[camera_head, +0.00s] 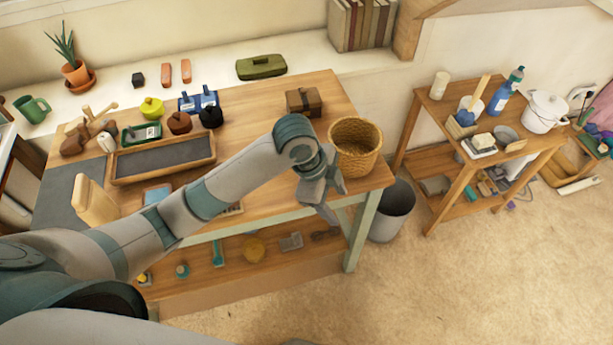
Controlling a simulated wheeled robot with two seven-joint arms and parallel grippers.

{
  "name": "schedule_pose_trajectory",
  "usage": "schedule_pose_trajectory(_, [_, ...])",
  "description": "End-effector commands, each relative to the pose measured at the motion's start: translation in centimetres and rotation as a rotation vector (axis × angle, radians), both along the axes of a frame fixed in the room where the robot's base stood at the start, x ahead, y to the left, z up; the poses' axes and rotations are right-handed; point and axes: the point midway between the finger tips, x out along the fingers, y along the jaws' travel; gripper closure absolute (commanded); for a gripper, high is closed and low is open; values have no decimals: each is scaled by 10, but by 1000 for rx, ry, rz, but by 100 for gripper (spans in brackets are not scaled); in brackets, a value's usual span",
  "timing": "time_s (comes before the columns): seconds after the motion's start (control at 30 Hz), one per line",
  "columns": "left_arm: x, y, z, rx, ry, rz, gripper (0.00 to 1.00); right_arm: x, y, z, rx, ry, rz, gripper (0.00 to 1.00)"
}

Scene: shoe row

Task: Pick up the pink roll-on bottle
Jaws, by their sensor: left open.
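I cannot make out a pink roll-on bottle anywhere in the head view; part of the table is hidden behind my left arm. My left gripper (331,199) is open, with nothing seen between its fingers. It hangs over the front right part of the wooden table (262,205), just in front of and left of the wicker basket (356,148). My right gripper is not in view.
The table bears a grey-lined tray (162,158), several small pots and a brown box (303,101). A grey bin (393,212) stands right of it. A small wooden cart (430,122) with a blue bottle (505,92) stands further right. Carpet is clear in front.

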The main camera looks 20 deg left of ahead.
Motion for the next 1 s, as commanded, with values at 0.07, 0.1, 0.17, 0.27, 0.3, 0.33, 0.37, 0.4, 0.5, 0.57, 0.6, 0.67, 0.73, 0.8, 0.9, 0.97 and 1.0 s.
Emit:
schedule_pose_trajectory(0.07, [10, 9, 22, 58, -16, -100, 46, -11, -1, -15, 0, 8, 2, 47])
schedule_pose_trajectory(0.1, [14, 14, 31, 86, -18, -148, 46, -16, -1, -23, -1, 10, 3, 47])
schedule_pose_trajectory(0.17, [20, 22, 44, 127, -20, -216, 46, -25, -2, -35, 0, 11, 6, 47])
schedule_pose_trajectory(0.27, [32, 37, 65, 191, -16, -317, 46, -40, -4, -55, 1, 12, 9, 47])
schedule_pose_trajectory(0.3, [37, 44, 74, 217, -13, -351, 46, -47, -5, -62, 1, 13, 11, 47])
schedule_pose_trajectory(0.33, [41, 49, 81, 235, -9, -376, 46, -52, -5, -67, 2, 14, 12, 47])
schedule_pose_trajectory(0.37, [44, 54, 88, 251, -7, -401, 46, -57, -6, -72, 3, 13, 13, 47])
schedule_pose_trajectory(0.4, [48, 61, 96, 274, -1, -429, 46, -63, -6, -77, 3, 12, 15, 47])
schedule_pose_trajectory(0.5, [55, 76, 116, 318, 12, -488, 46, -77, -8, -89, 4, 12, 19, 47])
schedule_pose_trajectory(0.57, [58, 83, 125, 338, 21, -514, 46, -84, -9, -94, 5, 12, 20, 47])
schedule_pose_trajectory(0.6, [60, 87, 131, 348, 25, -528, 46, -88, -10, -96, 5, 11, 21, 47])
schedule_pose_trajectory(0.67, [61, 92, 137, 360, 31, -545, 46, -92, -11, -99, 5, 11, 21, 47])
schedule_pose_trajectory(0.73, [62, 96, 141, 369, 36, -557, 46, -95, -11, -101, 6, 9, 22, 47])
schedule_pose_trajectory(0.8, [63, 98, 144, 373, 39, -565, 46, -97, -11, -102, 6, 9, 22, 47])
schedule_pose_trajectory(0.9, [63, 98, 144, 374, 42, -568, 46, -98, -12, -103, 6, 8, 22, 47])
schedule_pose_trajectory(0.97, [63, 98, 144, 374, 42, -568, 46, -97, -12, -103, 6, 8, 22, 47])
schedule_pose_trajectory(1.0, [63, 98, 144, 373, 41, -566, 46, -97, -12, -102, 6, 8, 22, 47])
